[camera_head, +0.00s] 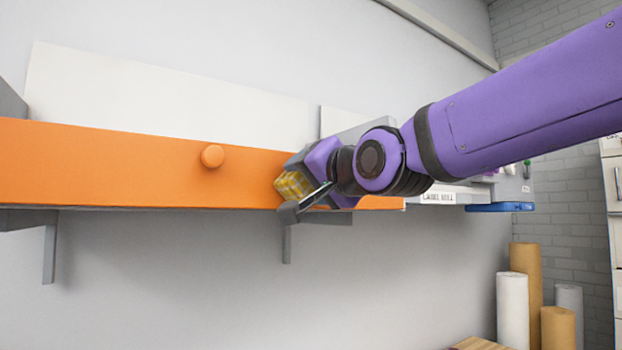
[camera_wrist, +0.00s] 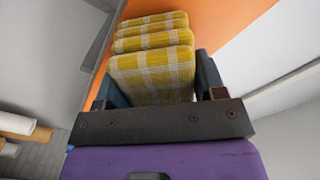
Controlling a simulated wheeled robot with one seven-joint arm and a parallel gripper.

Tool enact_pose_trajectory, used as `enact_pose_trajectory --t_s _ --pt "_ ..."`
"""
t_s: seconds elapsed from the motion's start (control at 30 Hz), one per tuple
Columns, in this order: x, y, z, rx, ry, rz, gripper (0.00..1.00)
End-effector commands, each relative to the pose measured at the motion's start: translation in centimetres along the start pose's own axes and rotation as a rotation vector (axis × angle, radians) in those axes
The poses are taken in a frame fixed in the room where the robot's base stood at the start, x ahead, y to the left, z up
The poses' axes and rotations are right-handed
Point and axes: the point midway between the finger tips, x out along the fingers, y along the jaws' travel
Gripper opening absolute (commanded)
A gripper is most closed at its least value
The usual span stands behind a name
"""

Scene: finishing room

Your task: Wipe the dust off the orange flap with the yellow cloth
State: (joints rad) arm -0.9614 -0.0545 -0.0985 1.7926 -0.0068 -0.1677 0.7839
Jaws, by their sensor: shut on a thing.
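The orange flap (camera_head: 130,165) runs along the front of a wall shelf, with a round orange knob (camera_head: 212,156) on it. My gripper (camera_head: 291,195) is at the flap, right of the knob, and is shut on the yellow checked cloth (camera_head: 293,186). In the wrist view the folded cloth (camera_wrist: 152,75) sits between the fingers, with the orange flap (camera_wrist: 215,22) just beyond it. The cloth appears to be at the flap's face; I cannot tell whether it touches. My arm hides part of the flap's right end. I cannot make out dust on the visible part.
Grey brackets (camera_head: 50,250) hold the shelf from below. A blue object (camera_head: 500,207) sits at the right, near a white label (camera_head: 437,198). White and brown rolls (camera_head: 512,310) stand at the lower right. The space below the shelf's left part is clear.

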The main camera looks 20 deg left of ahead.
Motion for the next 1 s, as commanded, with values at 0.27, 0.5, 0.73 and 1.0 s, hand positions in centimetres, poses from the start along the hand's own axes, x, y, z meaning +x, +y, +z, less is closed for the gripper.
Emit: enact_pose_trajectory --t_s 0.27,0.5,0.73,1.0 --pt "0.1 0.3 -0.4 -0.001 0.002 0.0 0.45" --pt "0.0 1.6 -1.6 -0.002 0.001 0.0 0.45" --pt "0.0 2.6 -2.6 -0.001 0.001 0.0 0.45" --pt "0.0 3.3 -3.3 -0.002 0.002 0.0 0.45"
